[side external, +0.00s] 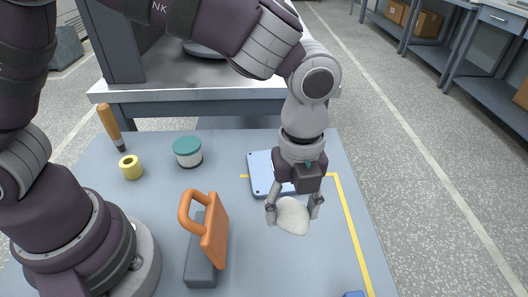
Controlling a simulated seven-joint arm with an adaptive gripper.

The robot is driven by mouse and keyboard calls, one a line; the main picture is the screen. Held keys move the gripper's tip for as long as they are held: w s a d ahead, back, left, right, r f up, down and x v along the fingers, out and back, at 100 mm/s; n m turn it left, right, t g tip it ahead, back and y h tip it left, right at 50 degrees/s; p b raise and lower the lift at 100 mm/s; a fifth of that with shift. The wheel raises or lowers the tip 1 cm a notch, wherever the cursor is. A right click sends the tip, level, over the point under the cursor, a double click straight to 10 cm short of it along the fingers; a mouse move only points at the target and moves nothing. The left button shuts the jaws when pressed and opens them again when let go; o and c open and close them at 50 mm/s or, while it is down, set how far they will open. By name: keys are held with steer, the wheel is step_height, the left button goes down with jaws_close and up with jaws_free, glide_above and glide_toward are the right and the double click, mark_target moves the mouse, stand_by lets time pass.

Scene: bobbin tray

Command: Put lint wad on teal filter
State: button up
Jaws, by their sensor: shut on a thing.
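The lint wad (291,216) is a whitish, rounded, soft-looking lump at the right of the side external view. My gripper (294,213) points down with its fingers on either side of the wad and is shut on it. Whether the wad touches the table is hard to tell. The teal filter (187,146) is a short white cylinder with a teal top. It stands upright on the table, left of and farther back than my gripper, with nothing on its top.
A blue flat tray or box (260,174) lies just behind my gripper. An orange-handled dark block (203,255) stands front left. A yellow bobbin (131,168) and an orange-handled tool (111,125) are at the left. A blue piece (354,294) shows at the bottom edge.

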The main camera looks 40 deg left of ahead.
steer(key=w+a+r+n, duration=0.1)
steer(key=w+a+n, duration=0.25)
steer(key=a, duration=0.35)
steer(key=w+a+r+n, duration=0.1)
steer(key=w+a+n, duration=0.1)
steer(key=a+n, duration=0.3)
steer(key=r+n, duration=0.1)
steer(key=n, duration=0.7)
glide_above(186, 144)
step_height(186, 144, down, 8)
steer(key=shift+r, duration=0.1)
steer(key=o, duration=0.7)
steer(key=shift+o, duration=0.2)
